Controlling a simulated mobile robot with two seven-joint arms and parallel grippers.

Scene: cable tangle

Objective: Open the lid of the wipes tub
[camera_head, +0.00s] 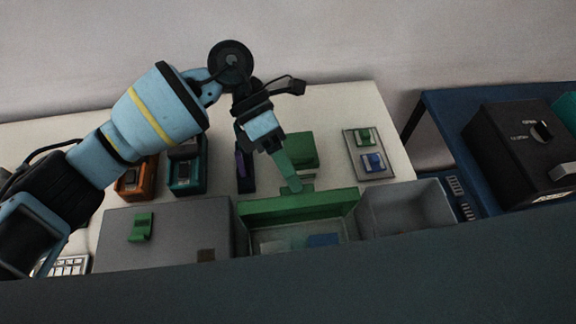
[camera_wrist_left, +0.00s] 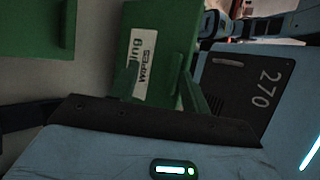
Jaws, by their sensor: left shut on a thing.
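The green wipes tub (camera_head: 290,232) stands at the front middle of the table. Its green lid (camera_head: 310,209) is raised and tilted, and part of the inside shows, with a pale thing and a blue thing in it. My left gripper (camera_head: 294,186) reaches down from behind and is shut on the lid's upper edge. In the left wrist view, the fingers of my left gripper (camera_wrist_left: 195,90) are beside a green panel with a white "WIPES" label (camera_wrist_left: 143,60), partly cut off by a finger. The grip itself is partly hidden. My right gripper is not in view.
A grey box (camera_head: 180,226) with a green handle stands left of the tub, and a grey open bin (camera_head: 405,208) right of it. Behind are a green block (camera_head: 302,148), orange (camera_head: 136,177) and teal (camera_head: 187,175) holders, and a grey tray (camera_head: 370,153). A blue table is at right.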

